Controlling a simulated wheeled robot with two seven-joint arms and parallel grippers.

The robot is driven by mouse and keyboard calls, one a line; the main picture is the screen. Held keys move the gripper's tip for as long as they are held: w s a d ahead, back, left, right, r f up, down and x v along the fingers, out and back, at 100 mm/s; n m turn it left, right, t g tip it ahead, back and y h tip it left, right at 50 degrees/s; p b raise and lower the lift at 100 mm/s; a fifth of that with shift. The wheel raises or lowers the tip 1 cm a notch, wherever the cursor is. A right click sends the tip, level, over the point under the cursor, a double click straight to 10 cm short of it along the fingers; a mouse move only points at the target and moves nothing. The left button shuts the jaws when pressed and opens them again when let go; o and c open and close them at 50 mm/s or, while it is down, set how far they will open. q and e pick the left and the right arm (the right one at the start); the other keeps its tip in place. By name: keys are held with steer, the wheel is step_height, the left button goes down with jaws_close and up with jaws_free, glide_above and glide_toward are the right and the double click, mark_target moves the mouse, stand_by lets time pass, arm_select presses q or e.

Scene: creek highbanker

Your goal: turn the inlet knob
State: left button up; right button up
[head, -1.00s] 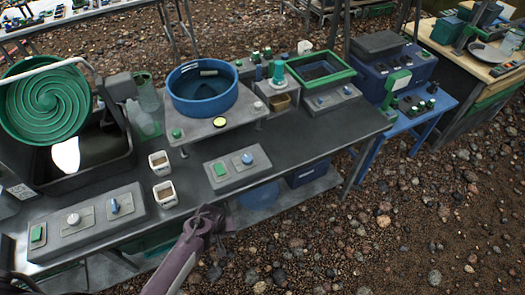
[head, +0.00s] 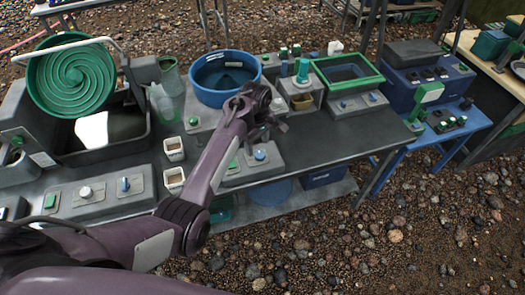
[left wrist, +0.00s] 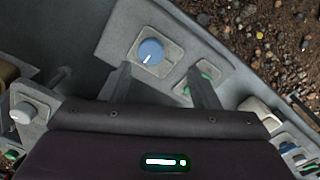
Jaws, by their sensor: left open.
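A round blue knob (head: 260,155) with a pale pointer mark sits on a low grey control box (head: 245,170) at the table's front edge, beside a green switch (head: 233,164). I see no label that tells whether it is the inlet knob. In the left wrist view the blue knob (left wrist: 151,52) lies just beyond the fingertips, with the green switch partly hidden behind the right finger. My left gripper (head: 281,118) is open and empty, above and apart from the knob in the head view. In the left wrist view its spread fingers (left wrist: 161,80) show. My right gripper is out of view.
A blue tub (head: 225,80) stands on a grey stand behind the arm. Another control box (head: 100,195) with a white and a blue knob is at left, near two small white cups (head: 174,148). The tabletop at right (head: 335,140) is clear.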

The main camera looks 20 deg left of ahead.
mark_target(261, 155)
arm_select(q)
steer(key=shift+w+d+r+n, duration=0.3)
steer(key=shift+w+r, duration=0.3)
steer(key=shift+w+d, duration=0.1)
steer(key=shift+w, duration=0.05)
steer(key=shift+f, duration=0.4)
step_height(261, 155, down, 6)
steer(key=shift+r, duration=0.1)
steer(key=shift+f, duration=0.45)
steer(key=c, duration=1)
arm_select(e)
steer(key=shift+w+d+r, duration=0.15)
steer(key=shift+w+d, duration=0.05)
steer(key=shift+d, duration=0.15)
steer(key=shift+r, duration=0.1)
